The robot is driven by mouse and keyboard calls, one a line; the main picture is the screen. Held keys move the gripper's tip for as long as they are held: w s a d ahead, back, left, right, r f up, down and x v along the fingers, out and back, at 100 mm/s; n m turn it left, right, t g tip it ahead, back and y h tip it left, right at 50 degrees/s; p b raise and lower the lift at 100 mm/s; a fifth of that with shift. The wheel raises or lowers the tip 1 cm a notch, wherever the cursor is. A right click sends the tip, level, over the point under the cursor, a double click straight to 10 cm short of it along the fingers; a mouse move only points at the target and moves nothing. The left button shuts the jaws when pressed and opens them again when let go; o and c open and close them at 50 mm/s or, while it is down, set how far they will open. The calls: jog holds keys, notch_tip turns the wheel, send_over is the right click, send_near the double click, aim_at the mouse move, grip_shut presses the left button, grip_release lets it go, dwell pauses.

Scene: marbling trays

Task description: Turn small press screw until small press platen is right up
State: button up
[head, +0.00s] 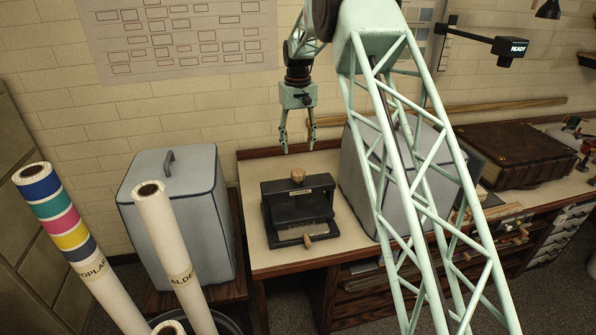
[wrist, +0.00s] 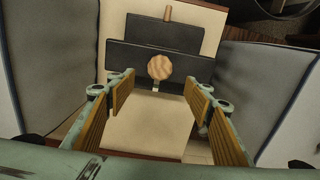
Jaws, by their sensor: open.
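The small press (head: 299,212) is a black frame standing on the left end of the bench. Its screw has a round wooden knob (head: 298,174) on top of the frame, and the knob also shows in the wrist view (wrist: 160,67). The platen cannot be clearly told apart inside the dark frame. A second wooden handle (head: 307,240) sticks out at the press's front. My gripper (head: 298,148) is open and empty, pointing down above and behind the knob. In the wrist view its two fingers (wrist: 160,105) stand wide apart, with the knob between and beyond them, untouched.
A grey covered box (head: 360,185) stands close to the press's right. Another grey covered box (head: 180,205) stands to the left, lower than the bench. Paper rolls (head: 172,250) stand at the front left. Bare bench top (head: 262,255) shows around the press.

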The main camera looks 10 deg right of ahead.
aim_at(298, 171)
notch_tip(298, 171, down, 12)
jog(key=shift+p, duration=0.45)
dwell(0.4)
jog(key=c, duration=0.9)
jog(key=shift+o, duration=0.2)
jog(key=shift+f+n, duration=0.1)
jog(key=shift+n, duration=0.3)
